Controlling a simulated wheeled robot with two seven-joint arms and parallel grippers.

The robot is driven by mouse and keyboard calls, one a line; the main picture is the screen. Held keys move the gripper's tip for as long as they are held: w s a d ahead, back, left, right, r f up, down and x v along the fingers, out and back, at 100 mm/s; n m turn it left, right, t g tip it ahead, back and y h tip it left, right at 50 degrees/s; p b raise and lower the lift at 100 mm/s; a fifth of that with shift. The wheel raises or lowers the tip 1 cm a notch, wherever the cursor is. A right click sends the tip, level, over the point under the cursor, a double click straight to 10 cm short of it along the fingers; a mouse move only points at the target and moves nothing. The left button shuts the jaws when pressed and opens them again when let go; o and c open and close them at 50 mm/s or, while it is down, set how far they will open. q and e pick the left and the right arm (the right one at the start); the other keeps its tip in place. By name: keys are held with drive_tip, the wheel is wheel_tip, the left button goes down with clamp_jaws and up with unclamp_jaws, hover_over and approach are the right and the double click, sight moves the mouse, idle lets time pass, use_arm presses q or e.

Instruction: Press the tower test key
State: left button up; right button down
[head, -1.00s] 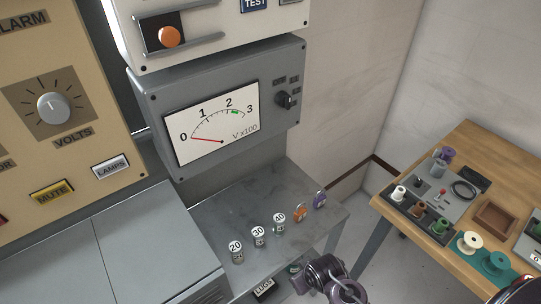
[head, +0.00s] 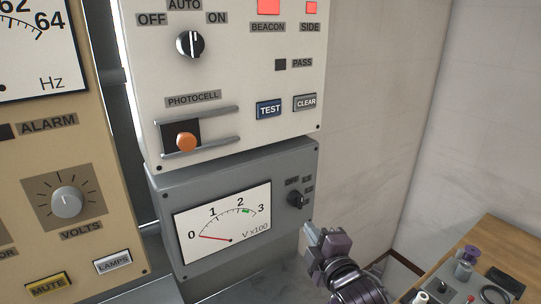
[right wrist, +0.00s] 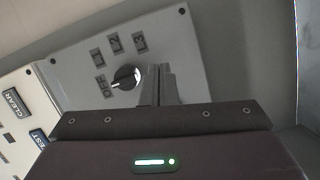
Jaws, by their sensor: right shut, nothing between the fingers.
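The blue TEST key (head: 269,110) is on the white upper panel (head: 215,100), left of the grey CLEAR key (head: 305,102). In the right wrist view the TEST key (right wrist: 40,138) shows at the left edge, partly cut off by my gripper body. My right gripper (head: 313,234) is shut and empty, below and right of the TEST key, by the lower right corner of the grey meter box. In the right wrist view its fingers (right wrist: 166,86) stand in front of the meter box beside the black selector knob. My left gripper is not in view.
The red BEACON lamp (head: 269,6) and SIDE lamp (head: 311,8) are lit; the PASS window (head: 280,64) is dark. An orange-knobbed photocell slide (head: 187,142) sticks out left of TEST. The meter's selector knob (head: 296,199) protrudes near my gripper. A wooden bench (head: 490,245) stands at right.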

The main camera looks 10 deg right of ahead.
wheel_tip(320, 180, up, 14)
drive_tip(key=s+a+f+n+t+y, duration=0.1)
drive_tip(key=n+t+y, duration=0.25)
drive_tip(key=n, duration=0.35)
drive_tip(key=n+t+y, duration=0.4)
drive_tip(key=n+y, duration=0.3)
drive_tip(key=n, duration=0.4)
approach(270, 109)
drive_tip(key=s+d+r, duration=0.2)
drive_tip(key=s+r, duration=0.4)
drive_tip(key=shift+a, duration=0.15)
drive_tip(key=shift+w+a+p, duration=0.35)
drive_tip(key=shift+w+a, duration=0.15)
drive_tip(key=shift+w, duration=0.9)
drive_tip(key=shift+w+a+p, duration=0.35)
drive_tip(key=shift+w+a, duration=0.15)
drive_tip(key=shift+w, duration=0.85)
drive_tip(key=shift+w+a+p, duration=0.35)
drive_tip(key=shift+w+a, duration=0.15)
drive_tip(key=shift+w, duration=0.9)
drive_tip(key=shift+w, duration=0.15)
drive_tip(key=shift+w+a+g, duration=0.2)
drive_tip(key=shift+w+g, duration=0.05)
